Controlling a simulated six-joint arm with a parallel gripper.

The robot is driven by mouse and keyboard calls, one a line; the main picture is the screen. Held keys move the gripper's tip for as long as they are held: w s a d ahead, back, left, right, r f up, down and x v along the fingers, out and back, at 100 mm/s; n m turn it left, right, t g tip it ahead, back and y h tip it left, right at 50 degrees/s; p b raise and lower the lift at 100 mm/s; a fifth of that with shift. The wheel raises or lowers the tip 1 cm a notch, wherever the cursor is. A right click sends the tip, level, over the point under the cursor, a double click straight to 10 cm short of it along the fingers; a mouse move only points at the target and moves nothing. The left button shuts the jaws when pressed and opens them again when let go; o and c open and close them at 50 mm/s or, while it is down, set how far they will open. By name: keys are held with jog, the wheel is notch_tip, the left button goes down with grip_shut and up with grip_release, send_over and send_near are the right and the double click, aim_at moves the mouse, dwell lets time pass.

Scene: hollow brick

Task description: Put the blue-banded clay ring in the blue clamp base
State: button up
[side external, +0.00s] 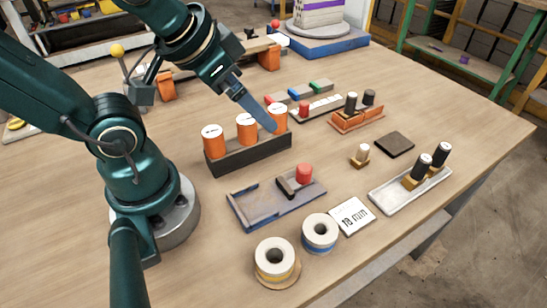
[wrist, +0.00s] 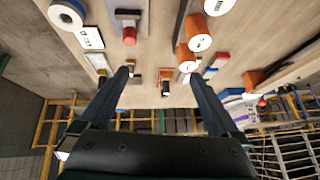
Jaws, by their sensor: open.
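The blue-banded clay ring (side external: 320,233) is a pale ring with a dark center hole, standing on the table near the front edge. It also shows at the top left of the wrist view (wrist: 67,14). The blue clamp base (side external: 250,208) is a worn blue tray behind and left of the ring, with a dark clamp piece and red knob (side external: 303,173) at its right end. The ring is outside the base. My gripper (side external: 272,127) is above the table by the orange cylinders, away from the ring. Its two fingers (wrist: 159,78) are apart and empty.
A yellow-banded ring (side external: 275,258) stands left of the blue-banded one. An "18 mm" card (side external: 352,216) lies at its right. A dark rack with several orange cylinders (side external: 247,128) stands behind the base. A pale tray (side external: 405,193) with black-topped posts is at right.

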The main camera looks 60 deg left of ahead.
jog(key=shift+o, duration=0.2)
jog(key=s+d, duration=0.1)
jog(key=s+d+h, duration=0.1)
jog(key=shift+s+f+g, duration=0.15)
jog(key=shift+s+g, duration=0.2)
jog(key=shift+g, duration=0.05)
